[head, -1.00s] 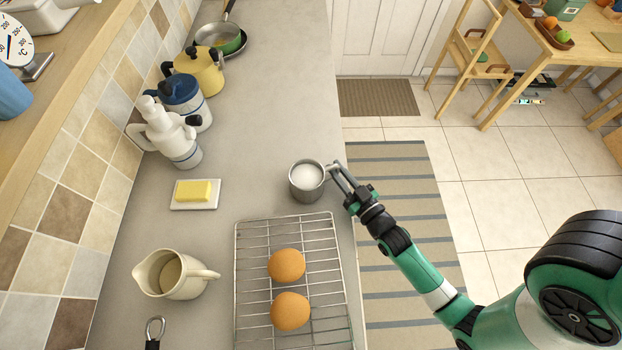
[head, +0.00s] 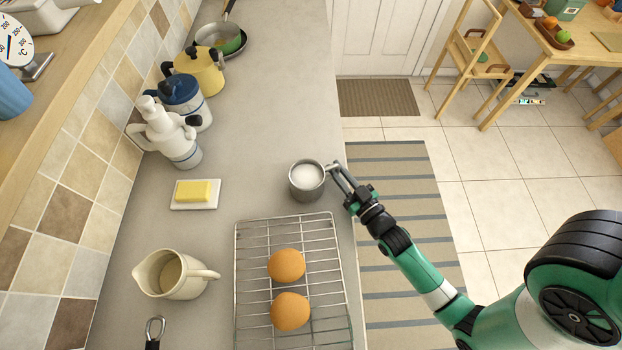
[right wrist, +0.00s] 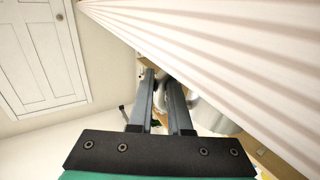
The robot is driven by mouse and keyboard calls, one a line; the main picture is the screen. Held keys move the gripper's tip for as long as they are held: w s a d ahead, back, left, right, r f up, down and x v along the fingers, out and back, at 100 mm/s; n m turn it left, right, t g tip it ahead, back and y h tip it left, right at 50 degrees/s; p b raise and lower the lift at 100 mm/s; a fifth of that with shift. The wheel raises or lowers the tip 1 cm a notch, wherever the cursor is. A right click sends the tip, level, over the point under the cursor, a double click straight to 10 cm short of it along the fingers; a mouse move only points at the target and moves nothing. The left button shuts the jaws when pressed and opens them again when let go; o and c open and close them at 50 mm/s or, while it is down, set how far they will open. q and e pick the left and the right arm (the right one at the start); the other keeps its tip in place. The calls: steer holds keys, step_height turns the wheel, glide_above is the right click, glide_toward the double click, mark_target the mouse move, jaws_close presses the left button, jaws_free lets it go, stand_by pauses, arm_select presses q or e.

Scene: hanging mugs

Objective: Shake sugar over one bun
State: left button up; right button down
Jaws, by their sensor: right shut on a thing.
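A metal cup of white sugar (head: 307,180) stands upright on the counter, just beyond the wire rack. Two round golden buns, a far one (head: 286,265) and a near one (head: 290,311), sit on the wire rack (head: 240,290). My right gripper (head: 333,172) is at the right side of the cup, shut on its handle. In the right wrist view the fingers (right wrist: 164,82) reach toward the shiny metal cup (right wrist: 207,115), partly hidden behind them. My left gripper is not in view.
A butter dish (head: 195,204) and a cream jug (head: 172,275) stand left of the rack. Pots and a white jug (head: 172,140) line the tiled wall. The counter beyond the cup is clear; its right edge is close to the cup.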

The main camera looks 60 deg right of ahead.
steer(key=shift+r, duration=0.1)
step_height(320, 180, up, 6)
steer(key=p, duration=0.6)
steer(key=c, duration=1.6)
jaws_free()
stand_by(0.6)
